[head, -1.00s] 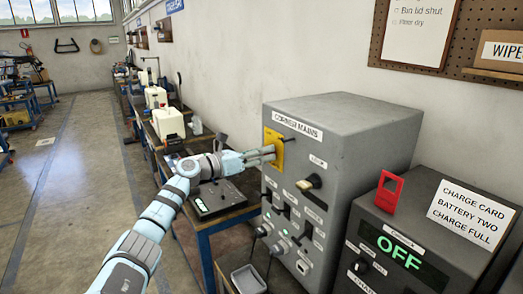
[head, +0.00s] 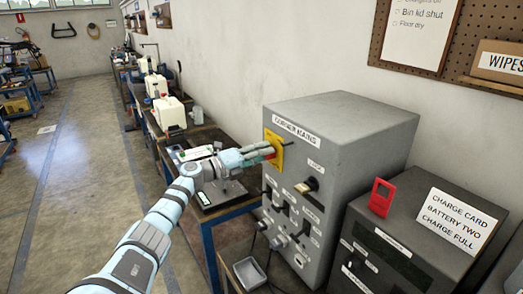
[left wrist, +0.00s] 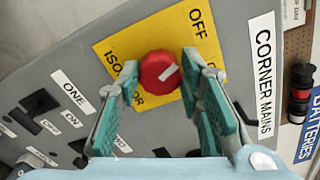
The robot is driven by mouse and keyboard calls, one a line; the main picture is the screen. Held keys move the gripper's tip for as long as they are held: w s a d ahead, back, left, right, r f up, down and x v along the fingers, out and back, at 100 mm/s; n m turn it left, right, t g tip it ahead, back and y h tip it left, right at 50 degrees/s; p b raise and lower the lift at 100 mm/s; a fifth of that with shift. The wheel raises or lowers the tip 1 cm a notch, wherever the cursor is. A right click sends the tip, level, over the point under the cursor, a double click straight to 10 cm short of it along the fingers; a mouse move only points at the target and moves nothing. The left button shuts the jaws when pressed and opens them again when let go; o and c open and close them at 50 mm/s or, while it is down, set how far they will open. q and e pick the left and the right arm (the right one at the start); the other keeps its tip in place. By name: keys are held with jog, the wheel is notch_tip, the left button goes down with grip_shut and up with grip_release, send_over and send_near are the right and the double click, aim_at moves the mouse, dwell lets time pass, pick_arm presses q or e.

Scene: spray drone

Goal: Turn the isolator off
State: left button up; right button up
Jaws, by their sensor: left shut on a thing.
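The isolator is a round red knob (left wrist: 158,73) with a white mark, on a yellow plate (left wrist: 112,48) marked OFF and ISOLATOR. The mark sits slanted in the left wrist view. In the head view, the yellow plate (head: 268,137) is on the grey cabinet (head: 345,130) labelled CORNER MAINS. My left gripper (head: 268,153) reaches the plate from the left and is shut on the red knob, one finger on each side. Part of the plate's lettering is hidden by the right finger in the left wrist view. My right gripper is not in view.
A dark charger box (head: 400,230) with a blank display stands right of the cabinet. A red tag-like piece (head: 382,197) sits on it. Switches (head: 283,208) line the cabinet front. A small grey tray (head: 249,272) stands below. A bench with white containers (head: 168,113) runs behind my arm.

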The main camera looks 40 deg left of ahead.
pick_arm(q)
jog(key=n, duration=0.4)
jog(key=shift+n, duration=0.4)
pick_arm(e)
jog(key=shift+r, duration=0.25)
pick_arm(q)
jog(key=o, duration=1.2)
jog(key=shift+f, duration=0.1)
jog(key=shift+c, duration=0.2)
jog(key=v, duration=0.7)
jog(key=shift+s, duration=0.25)
jog(key=shift+w+a, duration=0.1)
jog(key=shift+a, duration=0.05)
